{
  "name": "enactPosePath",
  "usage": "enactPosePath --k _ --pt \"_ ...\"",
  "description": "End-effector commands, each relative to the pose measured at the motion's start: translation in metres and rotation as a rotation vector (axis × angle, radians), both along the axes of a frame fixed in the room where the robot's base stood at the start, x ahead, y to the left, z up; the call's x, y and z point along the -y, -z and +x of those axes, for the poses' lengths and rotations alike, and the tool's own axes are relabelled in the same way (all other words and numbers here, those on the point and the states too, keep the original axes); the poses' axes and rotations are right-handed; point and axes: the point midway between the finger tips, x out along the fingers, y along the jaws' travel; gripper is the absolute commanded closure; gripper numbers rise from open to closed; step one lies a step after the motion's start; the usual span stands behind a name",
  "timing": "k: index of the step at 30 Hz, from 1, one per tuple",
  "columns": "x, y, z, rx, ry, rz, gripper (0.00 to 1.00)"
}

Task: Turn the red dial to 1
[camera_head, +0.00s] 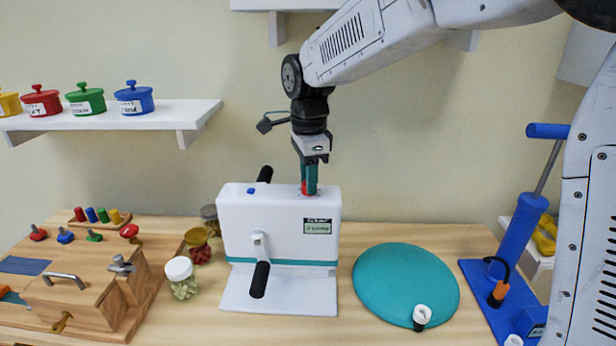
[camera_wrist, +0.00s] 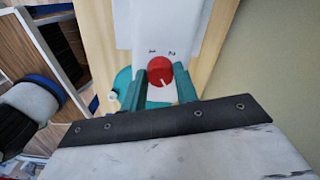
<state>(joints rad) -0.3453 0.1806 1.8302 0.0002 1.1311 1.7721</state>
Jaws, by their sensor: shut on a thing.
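The red dial (camera_wrist: 160,70) sits on top of the white machine (camera_head: 285,220), and small dark numbers are printed on the white face beside it. In the wrist view a white pointer line on the dial runs toward the lower right of the picture, on the side away from the numbers. My gripper (camera_head: 309,185) points straight down over the machine's right end. Its teal fingers stand on either side of the dial and are shut on it. In the head view only a sliver of red shows between the fingers.
The machine has black-gripped crank handles (camera_head: 260,279) at front and back. Jars (camera_head: 181,278) and a wooden peg board (camera_head: 90,285) stand to the left. A teal disc (camera_head: 405,283) and a blue pump (camera_head: 520,235) are to the right. A shelf (camera_head: 110,116) holds several pots.

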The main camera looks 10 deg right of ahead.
Motion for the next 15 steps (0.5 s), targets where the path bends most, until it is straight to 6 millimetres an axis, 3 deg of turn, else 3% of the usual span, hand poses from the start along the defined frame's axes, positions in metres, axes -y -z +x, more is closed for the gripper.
enactPosePath --k 15 --pt "0.0 -0.0009 -0.0003 0.002 -0.433 0.001 0.93"
